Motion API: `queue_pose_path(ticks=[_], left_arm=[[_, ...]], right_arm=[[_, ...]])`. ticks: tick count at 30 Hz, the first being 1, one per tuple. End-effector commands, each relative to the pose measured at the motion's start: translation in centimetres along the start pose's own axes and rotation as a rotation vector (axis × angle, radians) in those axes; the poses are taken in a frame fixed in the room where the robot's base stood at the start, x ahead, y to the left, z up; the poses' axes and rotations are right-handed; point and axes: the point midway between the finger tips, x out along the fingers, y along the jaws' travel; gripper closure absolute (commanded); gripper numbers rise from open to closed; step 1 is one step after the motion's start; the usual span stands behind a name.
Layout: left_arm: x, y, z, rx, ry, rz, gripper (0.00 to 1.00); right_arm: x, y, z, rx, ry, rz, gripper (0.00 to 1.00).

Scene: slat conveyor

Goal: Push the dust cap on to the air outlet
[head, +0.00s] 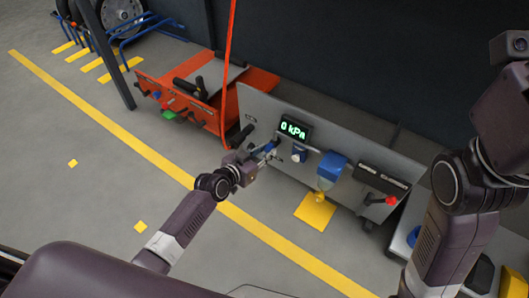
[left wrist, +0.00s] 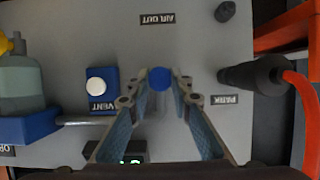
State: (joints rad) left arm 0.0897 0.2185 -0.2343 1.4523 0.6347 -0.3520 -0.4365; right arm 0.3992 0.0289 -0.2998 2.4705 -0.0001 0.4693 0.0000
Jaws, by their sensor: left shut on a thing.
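The dust cap is a small round blue piece (left wrist: 160,79), seen in the left wrist view between the fingertips of my left gripper (left wrist: 159,76). The gripper is shut on it. In the head view the left gripper (head: 268,154) is at the face of the grey panel (head: 262,108), with blue showing at its tips. An upside-down "AIR OUT" label (left wrist: 158,19) sits above the cap in the wrist view. The air outlet itself is not visible; cap and fingers cover that area. I cannot tell whether the cap touches it. My right gripper is out of view.
A black coupling (left wrist: 257,75) with a red hose (left wrist: 303,105) sits by the "PARK" label. A white vent button (left wrist: 95,86) and a blue-based bowl (head: 327,170) are on the other side. The display (head: 294,130) reads 0 kPa. An orange cart (head: 190,105) stands left.

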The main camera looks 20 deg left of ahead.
Motion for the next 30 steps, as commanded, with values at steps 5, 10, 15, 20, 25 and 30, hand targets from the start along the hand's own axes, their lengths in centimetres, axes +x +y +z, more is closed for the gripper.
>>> queue_pose_path(ticks=[5,10,15,20,25,30], left_arm=[[0.0,0.0,0.0,0.0,0.0,0.0,0.65],[0.0,0.0,0.0,0.0,0.0,0.0,0.6],[0.0,0.0,0.0,0.0,0.0,0.0,0.6],[-1.1,-0.1,0.0,0.0,0.001,-0.001,0.6],[-3.7,0.0,0.1,0.002,-0.001,0.0,0.6],[-7.0,0.0,0.1,0.002,-0.001,0.0,0.6]], right_arm=[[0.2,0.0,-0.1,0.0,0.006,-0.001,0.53],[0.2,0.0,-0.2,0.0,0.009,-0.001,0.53],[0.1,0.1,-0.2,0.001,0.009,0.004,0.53],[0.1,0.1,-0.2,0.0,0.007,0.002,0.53],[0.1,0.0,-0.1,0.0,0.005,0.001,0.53],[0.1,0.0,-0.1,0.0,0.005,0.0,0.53]])
